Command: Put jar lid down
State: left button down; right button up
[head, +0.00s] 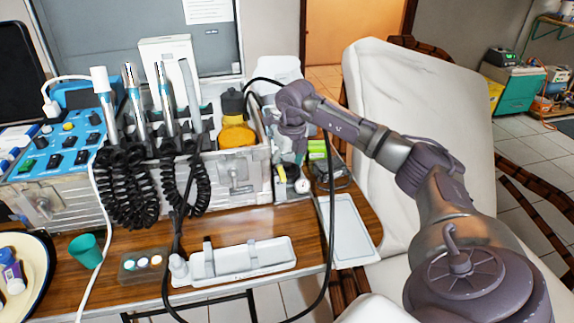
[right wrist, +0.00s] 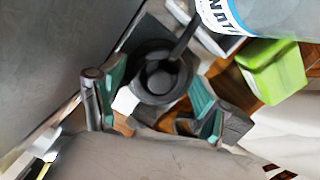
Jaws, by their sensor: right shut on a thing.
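My right gripper (head: 291,150) hangs over the cluttered area just right of the metal dental case. In the right wrist view my right gripper (right wrist: 160,98) has its green-padded fingers on either side of a round dark lid (right wrist: 160,76) with a raised centre, and it is shut on it. Where the lid meets the fingers is partly hidden, and I cannot tell whether it touches anything below. In the head view I cannot make out the lid behind the gripper. My left gripper is not in view.
The metal case (head: 233,175) with corded handpieces stands left of my right gripper. A green box (right wrist: 272,70) and a blue-labelled container (right wrist: 245,18) are close by. A grey tray (head: 350,230) and white holder (head: 240,262) are in front. A padded chair (head: 420,130) is right.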

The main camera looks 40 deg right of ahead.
aim_at(291, 173)
jog(key=o, duration=0.8)
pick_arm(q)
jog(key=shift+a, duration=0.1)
pick_arm(e)
jog(key=shift+o, duration=0.2)
jog(key=shift+r, duration=0.35)
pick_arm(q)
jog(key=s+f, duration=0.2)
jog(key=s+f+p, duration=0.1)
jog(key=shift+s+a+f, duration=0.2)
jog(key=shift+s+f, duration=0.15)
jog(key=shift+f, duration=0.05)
pick_arm(e)
notch_tip(291, 173, up, 11)
jog(key=s, duration=0.1)
jog(key=shift+s+r, duration=0.2)
jog(key=shift+s, duration=0.2)
jog(key=shift+a, duration=0.1)
